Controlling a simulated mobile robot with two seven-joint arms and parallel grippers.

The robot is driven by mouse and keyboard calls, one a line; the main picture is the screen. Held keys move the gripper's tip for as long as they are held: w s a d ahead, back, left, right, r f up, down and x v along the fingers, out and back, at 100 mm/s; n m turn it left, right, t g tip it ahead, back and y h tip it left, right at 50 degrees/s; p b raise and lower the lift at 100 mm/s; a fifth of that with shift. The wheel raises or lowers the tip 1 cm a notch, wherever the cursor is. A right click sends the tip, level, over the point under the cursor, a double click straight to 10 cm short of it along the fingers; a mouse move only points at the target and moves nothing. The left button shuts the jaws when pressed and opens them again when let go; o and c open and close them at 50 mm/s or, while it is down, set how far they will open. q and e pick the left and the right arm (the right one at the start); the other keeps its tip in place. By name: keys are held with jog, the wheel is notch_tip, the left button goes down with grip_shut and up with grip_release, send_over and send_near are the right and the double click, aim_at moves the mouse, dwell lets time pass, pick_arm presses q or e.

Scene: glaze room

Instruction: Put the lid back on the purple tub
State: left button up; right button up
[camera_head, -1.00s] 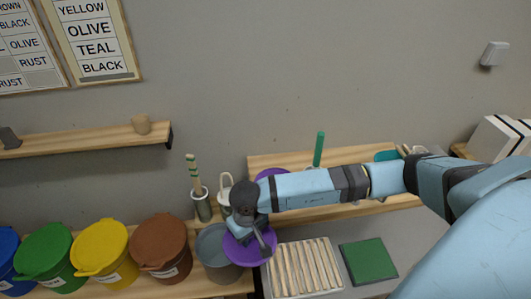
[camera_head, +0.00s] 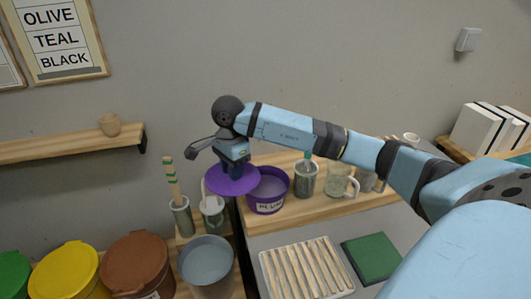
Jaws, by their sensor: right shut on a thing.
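The purple tub (camera_head: 268,204), with a white label that seems to read PLUM, stands open on the wooden bench to the right of the middle. Its inside looks greyish purple. My right gripper (camera_head: 234,169) is shut on the purple lid (camera_head: 231,181) and holds it up, slightly tilted, to the left of the tub. The lid's right edge overlaps the tub's left rim in the picture; I cannot tell whether they touch. My left gripper is not in view.
A grey open bucket (camera_head: 206,262) stands below the lid. Jars with tools (camera_head: 180,216) stand left, and a metal pot (camera_head: 306,180) and glass mug (camera_head: 340,182) stand right of the tub. A slatted rack (camera_head: 304,268) and green mat (camera_head: 371,259) lie in front.

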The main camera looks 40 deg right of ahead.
jog(key=s+d+r+m, duration=0.25)
jog(key=d+m, duration=0.65)
jog(key=m, duration=0.5)
pick_arm(q)
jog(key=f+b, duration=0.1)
jog(key=b, duration=0.1)
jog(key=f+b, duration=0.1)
jog(key=b, duration=0.1)
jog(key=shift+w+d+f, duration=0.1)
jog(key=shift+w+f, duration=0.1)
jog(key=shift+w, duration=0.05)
pick_arm(e)
notch_tip(320, 180, down, 6)
jog(key=shift+s+d+f, duration=0.15)
jog(key=shift+d+f, duration=0.05)
jog(key=shift+f, duration=0.05)
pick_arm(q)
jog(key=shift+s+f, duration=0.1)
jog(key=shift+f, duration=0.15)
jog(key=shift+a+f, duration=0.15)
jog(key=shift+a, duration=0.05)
pick_arm(e)
jog(key=shift+f, duration=0.15)
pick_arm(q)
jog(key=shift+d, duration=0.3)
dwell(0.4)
